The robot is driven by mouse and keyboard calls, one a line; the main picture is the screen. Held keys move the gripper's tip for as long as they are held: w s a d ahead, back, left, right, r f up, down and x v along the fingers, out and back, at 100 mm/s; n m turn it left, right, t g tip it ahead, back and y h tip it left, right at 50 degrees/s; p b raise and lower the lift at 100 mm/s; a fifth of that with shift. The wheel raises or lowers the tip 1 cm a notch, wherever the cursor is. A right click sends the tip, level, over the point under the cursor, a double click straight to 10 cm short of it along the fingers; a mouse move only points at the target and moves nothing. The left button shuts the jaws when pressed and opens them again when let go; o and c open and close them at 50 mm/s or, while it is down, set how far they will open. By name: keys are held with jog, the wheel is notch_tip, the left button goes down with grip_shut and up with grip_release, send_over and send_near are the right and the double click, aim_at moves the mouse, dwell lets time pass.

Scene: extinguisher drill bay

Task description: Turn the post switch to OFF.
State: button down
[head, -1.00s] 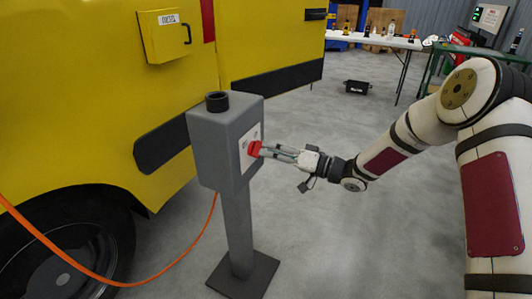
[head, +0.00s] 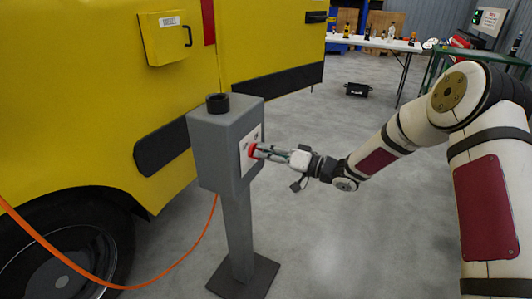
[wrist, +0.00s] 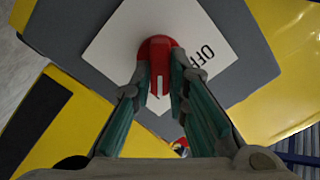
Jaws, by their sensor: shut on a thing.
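The post switch is a grey box (head: 222,145) on a grey post, with a white plate (head: 247,167) on its right face. A red knob (wrist: 158,50) sits on that plate. In the wrist view its raised bar has a white mark at the lower end, and the word OFF (wrist: 206,57) is printed sideways to the right of the knob. My gripper (head: 257,152) is at the plate, shut on the red knob, with one finger on each side of its bar. In the head view the fingers hide much of the knob.
A yellow truck (head: 70,100) stands close behind and left of the post. An orange hose (head: 120,284) runs from the post to the left. The post's dark base plate (head: 243,277) lies on the floor. Grey floor is open to the right, below my arm.

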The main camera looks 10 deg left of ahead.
jog(key=shift+n, duration=0.3)
jog(key=shift+s+f+n+b, duration=0.1)
jog(key=shift+s+n+b, duration=0.1)
jog(key=shift+n+b, duration=3.35)
jog(key=shift+s+n+b, duration=0.15)
jog(key=shift+n+b, duration=1.85)
jog(key=shift+n, duration=3.05)
jog(key=c, duration=1.6)
grip_release()
jog(key=shift+o, duration=0.2)
